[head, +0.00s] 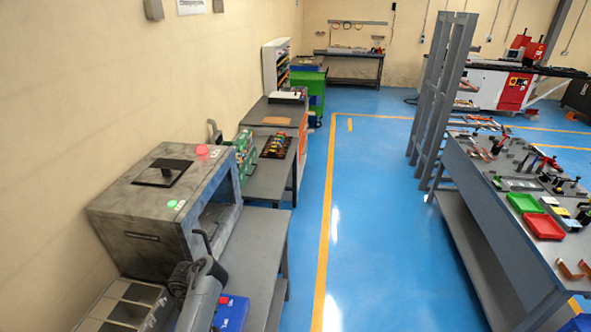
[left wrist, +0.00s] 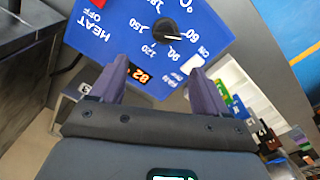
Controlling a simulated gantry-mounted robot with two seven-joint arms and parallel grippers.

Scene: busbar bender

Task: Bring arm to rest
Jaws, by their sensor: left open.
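In the left wrist view my left gripper (left wrist: 155,88) is open, its two fingers apart with nothing between them. My right gripper is not in view.
A grey oven-like machine (head: 165,205) stands close behind my left arm, by the wall. A grey bench (head: 250,255) runs along its right. A table with red and green trays (head: 543,226) stands at the right. The blue floor (head: 375,200) between is clear.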

